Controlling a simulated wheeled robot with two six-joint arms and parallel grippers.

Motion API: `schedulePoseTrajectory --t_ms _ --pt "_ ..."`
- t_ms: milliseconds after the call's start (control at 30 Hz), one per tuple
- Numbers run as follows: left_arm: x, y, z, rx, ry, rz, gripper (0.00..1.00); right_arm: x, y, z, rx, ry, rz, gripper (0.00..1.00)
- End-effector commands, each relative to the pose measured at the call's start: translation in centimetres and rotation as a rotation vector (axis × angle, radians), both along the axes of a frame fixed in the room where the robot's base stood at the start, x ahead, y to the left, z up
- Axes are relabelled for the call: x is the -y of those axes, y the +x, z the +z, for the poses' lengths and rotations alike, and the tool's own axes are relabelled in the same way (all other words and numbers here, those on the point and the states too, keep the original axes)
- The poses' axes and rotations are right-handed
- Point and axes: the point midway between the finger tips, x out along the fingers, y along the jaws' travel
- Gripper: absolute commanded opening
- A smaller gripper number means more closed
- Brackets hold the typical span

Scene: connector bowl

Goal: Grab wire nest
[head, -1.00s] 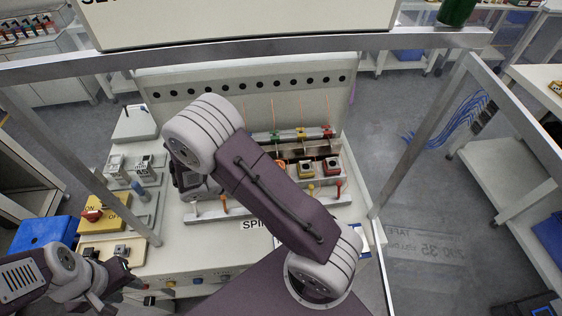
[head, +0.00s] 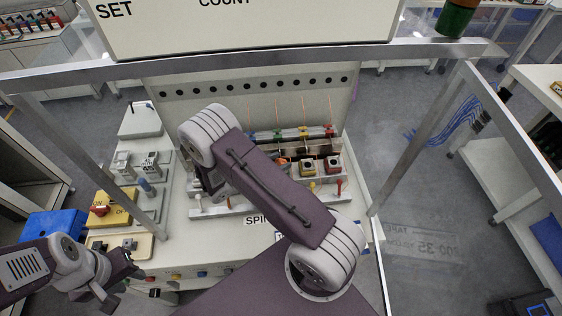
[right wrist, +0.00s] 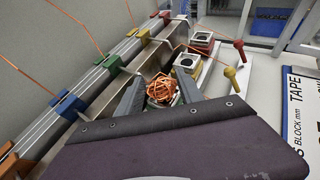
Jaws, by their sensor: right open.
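The wire nest (right wrist: 162,88) is a small ball of tangled copper-orange wire, seen in the right wrist view. It sits between the two grey fingers of my right gripper (right wrist: 160,84), which is open; I cannot tell whether either finger touches it. In the head view a small orange patch beside my right arm looks like the nest (head: 283,161); my arm hides most of the right gripper there. My left gripper (head: 118,284) is at the lower left of the head view, its fingers spread, with nothing between them.
A rail with coloured clips (right wrist: 68,106) and taut orange wires runs along the left. Small levers (right wrist: 231,73) stand to the right. A metal frame (head: 300,54) crosses above the bench.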

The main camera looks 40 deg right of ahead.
Motion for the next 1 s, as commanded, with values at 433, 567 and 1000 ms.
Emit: schedulePoseTrajectory --t_ms 433,567,1000 --pt "0.0 0.0 0.1 0.000 0.000 0.000 0.36 1.0 0.1 -0.5 0.000 0.001 0.000 0.08" --pt "0.0 0.0 0.1 0.000 0.000 0.000 0.36 1.0 0.1 -0.5 0.000 0.001 0.000 0.00" --pt "0.0 0.0 0.1 0.000 0.000 0.000 0.36 1.0 0.2 3.7 0.006 0.002 0.000 0.00"
